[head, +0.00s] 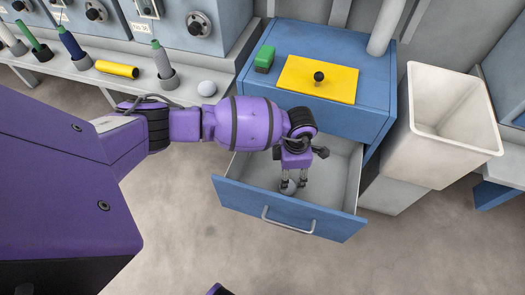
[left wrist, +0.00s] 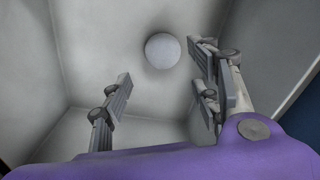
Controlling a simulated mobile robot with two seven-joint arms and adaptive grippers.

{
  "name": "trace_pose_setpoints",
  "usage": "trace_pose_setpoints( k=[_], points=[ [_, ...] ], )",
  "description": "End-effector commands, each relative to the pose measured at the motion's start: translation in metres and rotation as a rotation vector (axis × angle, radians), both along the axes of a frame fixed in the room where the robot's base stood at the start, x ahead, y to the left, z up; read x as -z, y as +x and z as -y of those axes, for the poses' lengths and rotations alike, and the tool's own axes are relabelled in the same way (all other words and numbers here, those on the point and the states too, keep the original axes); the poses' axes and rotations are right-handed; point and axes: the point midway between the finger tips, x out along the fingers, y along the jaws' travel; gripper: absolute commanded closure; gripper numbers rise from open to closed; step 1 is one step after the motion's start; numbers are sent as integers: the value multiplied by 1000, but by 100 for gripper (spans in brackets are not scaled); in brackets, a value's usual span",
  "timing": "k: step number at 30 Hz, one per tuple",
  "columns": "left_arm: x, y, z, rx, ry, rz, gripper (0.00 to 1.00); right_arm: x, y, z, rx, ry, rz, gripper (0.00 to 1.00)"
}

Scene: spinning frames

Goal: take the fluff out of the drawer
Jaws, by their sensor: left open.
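The drawer (head: 290,226) of the blue cabinet is pulled out, and its pale inside shows. The fluff (head: 289,187) is a light grey ball low in the drawer, partly hidden behind my left gripper's fingers. In the left wrist view the fluff (left wrist: 162,51) lies on the drawer floor, beyond the fingertips and between their lines. My left gripper (head: 292,186) points down into the drawer, open and empty, with its fingers (left wrist: 168,80) apart in the wrist view. I cannot tell whether a finger touches the fluff. My right gripper does not show.
A similar grey ball (head: 207,88) sits on the shelf at the left, near several bobbins and a yellow cylinder (head: 117,69). A yellow plate (head: 317,79) and a green block (head: 265,56) are on the cabinet top. A white bin (head: 452,120) stands close at the right.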

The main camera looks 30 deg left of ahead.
Motion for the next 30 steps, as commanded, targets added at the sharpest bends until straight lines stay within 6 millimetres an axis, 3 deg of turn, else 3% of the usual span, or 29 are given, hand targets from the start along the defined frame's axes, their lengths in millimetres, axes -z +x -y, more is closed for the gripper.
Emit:
trace_pose_setpoints(
  k=[3, 14, 21, 30],
  points=[
    [24, 2, 2, 1, -3, 1, 44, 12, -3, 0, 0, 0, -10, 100],
    [48, 4, 2, 1, -3, 5, 44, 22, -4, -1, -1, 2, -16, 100],
    [84, 3, 2, 1, -4, 3, 44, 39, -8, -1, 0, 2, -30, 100],
    [88, 3, 2, 1, -3, 5, 46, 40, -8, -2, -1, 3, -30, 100]
  ],
)
